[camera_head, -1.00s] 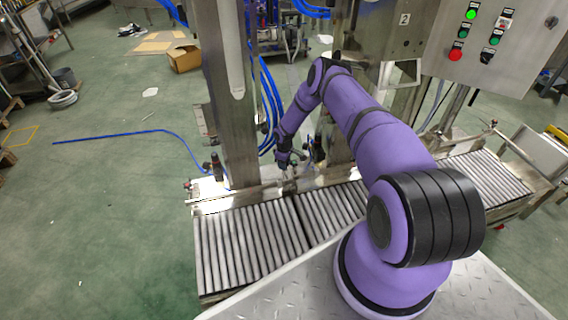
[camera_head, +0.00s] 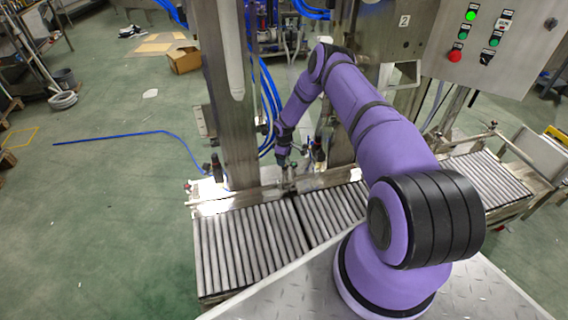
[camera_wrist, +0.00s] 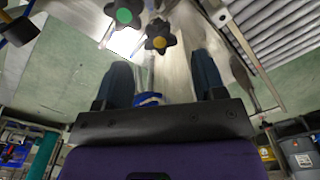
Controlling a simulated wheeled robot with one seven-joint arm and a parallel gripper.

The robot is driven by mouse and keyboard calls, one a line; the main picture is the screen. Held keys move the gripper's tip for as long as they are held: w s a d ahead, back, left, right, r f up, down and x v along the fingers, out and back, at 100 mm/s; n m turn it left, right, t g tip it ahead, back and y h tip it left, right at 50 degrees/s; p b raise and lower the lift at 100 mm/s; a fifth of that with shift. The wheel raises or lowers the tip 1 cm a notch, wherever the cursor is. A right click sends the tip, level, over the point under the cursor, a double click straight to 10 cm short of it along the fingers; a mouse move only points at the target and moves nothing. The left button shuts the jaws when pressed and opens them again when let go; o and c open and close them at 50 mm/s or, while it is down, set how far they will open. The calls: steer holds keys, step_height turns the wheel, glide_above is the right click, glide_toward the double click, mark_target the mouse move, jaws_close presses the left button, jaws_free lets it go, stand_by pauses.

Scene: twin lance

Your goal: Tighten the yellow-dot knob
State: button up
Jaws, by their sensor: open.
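The yellow-dot knob (camera_wrist: 159,36) is a dark lobed knob with a yellow centre, at the top middle of the wrist view. My gripper (camera_wrist: 165,75) is open, with its two dark fingers apart below the knob in that view. The knob lies ahead of the gap between the fingertips, and nothing shows gripped. In the head view my gripper (camera_head: 284,172) is small, just behind the roller conveyor between two steel columns. The knob cannot be made out there.
A similar green-dot knob (camera_wrist: 124,15) sits close to the left of the yellow one. The roller conveyor (camera_head: 250,245) runs in front of a steel column (camera_head: 232,110). Blue hoses (camera_head: 270,105) hang beside that column. A control panel (camera_head: 490,40) stands at upper right.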

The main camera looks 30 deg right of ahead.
mark_target(285, 168)
step_height(285, 168, up, 7)
steer(key=shift+f, duration=0.15)
stand_by(0.4)
step_height(285, 168, down, 11)
steer(key=n, duration=0.7)
steer(key=shift+s+a, duration=0.1)
steer(key=shift+a, duration=0.05)
steer(key=c, duration=0.9)
